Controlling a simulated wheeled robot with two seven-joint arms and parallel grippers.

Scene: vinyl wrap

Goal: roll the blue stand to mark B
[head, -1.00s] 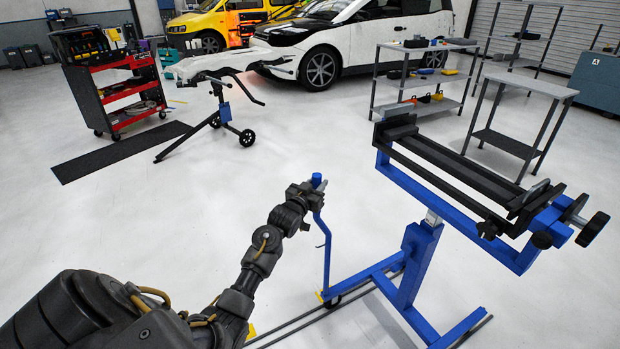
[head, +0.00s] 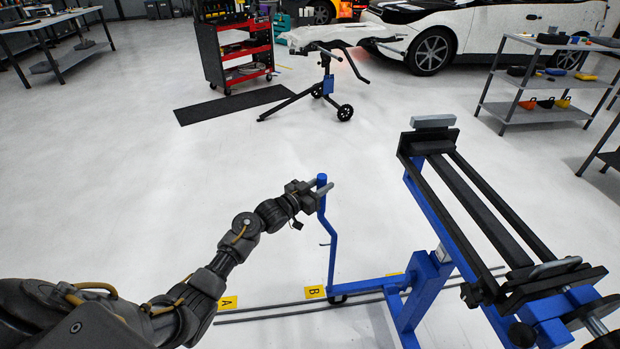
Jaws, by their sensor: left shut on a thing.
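The blue stand (head: 417,290) stands upright at the right, with a long black-railed clamp bed on top. Its bent blue handle post (head: 329,243) rises at its left end. My left gripper (head: 312,192) is shut on the upper part of this post, just below its rounded blue top. A small wheel (head: 338,298) under the post sits beside the yellow mark B (head: 315,292), slightly to its right. Another yellow mark (head: 228,303), apparently A, lies further left. A third yellow mark (head: 394,276) is partly hidden behind the stand. My right gripper is not in view.
Two grey floor rails (head: 270,313) run past the marks and under the stand. A black work stand (head: 326,85), a red tool cart (head: 236,55) and a dark mat (head: 232,104) are further back. Shelving (head: 545,85) stands at the right. The middle floor is clear.

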